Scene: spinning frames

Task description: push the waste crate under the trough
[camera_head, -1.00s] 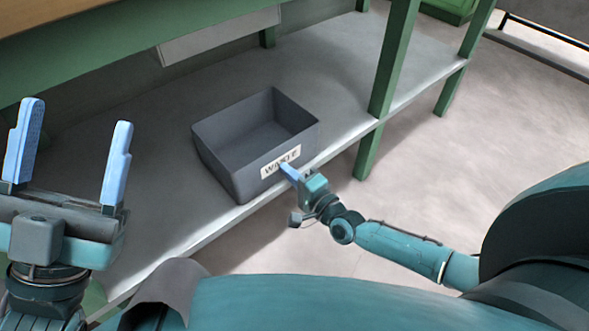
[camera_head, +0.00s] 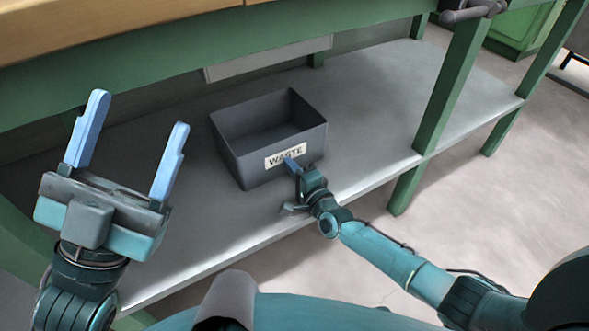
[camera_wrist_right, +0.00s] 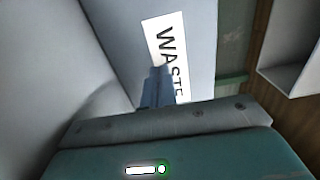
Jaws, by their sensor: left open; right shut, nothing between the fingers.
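The waste crate (camera_head: 240,160) is a dark grey open box with a white WASTE label (camera_head: 286,155) on its front. It stands upright on the grey lower shelf of the green bench and looks empty. The trough (camera_head: 268,58) is a pale grey panel under the bench top, above and behind the crate. My right gripper (camera_head: 289,160) is shut with its blue fingertips at the label, seemingly touching the crate's front. In the right wrist view the shut fingers (camera_wrist_right: 158,85) cover part of the label (camera_wrist_right: 168,50). My left gripper (camera_head: 135,135) is open and empty, raised at the left.
The shelf (camera_head: 370,100) is bare to the right of the crate and behind it. A green bench leg (camera_head: 452,90) stands to the right of the crate. The wooden bench top (camera_head: 120,30) overhangs from above. A dark vise-like part (camera_head: 470,12) is at the top right.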

